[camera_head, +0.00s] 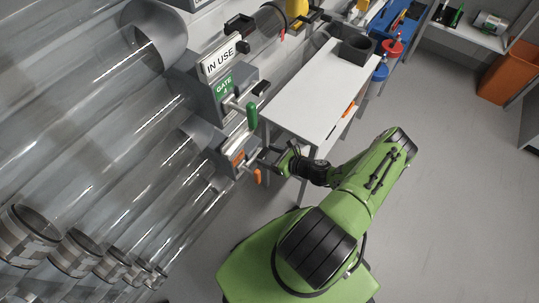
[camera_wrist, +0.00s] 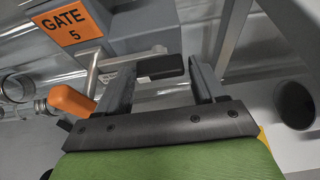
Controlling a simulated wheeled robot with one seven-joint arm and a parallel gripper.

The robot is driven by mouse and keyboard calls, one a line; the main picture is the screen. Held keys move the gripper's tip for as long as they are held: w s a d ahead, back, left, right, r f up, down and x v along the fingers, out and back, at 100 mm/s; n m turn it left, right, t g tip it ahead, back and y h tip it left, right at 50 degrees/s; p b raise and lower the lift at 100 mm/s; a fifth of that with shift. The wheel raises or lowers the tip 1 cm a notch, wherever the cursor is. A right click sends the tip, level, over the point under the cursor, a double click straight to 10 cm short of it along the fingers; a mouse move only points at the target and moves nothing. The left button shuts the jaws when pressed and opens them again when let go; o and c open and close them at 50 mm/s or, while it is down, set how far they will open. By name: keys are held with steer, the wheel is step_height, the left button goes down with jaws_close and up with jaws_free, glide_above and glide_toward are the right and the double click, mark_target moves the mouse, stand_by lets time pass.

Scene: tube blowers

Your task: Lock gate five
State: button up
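The orange gate 5 label (camera_wrist: 70,24) is on a grey housing at upper left in the wrist view; the orange label (camera_head: 237,158) also shows in the head view. An orange handle (camera_wrist: 72,101) sits on a metal lever at the left, and it hangs below the housing in the head view (camera_head: 257,176). A black block (camera_wrist: 160,67) on a grey bracket lies between the fingertips of my gripper (camera_wrist: 163,75). The fingers stand apart, with a clear gap on the block's right. In the head view my gripper (camera_head: 281,156) is beside the gate 5 housing.
A second gate unit with a green label (camera_head: 223,86), a green handle (camera_head: 252,116) and an IN USE sign (camera_head: 220,60) stands above gate 5. Clear tubes (camera_head: 100,125) fill the left. A white table (camera_head: 310,95) is just beyond my gripper. Open floor lies at right.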

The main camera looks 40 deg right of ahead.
steer(key=shift+o, duration=0.9)
steer(key=p+v, duration=0.3)
steer(key=v, duration=1.2)
steer(key=shift+s+p, duration=0.3)
steer(key=shift+s, duration=0.05)
steer(key=shift+d+r, duration=0.1)
steer(key=shift+d, duration=0.05)
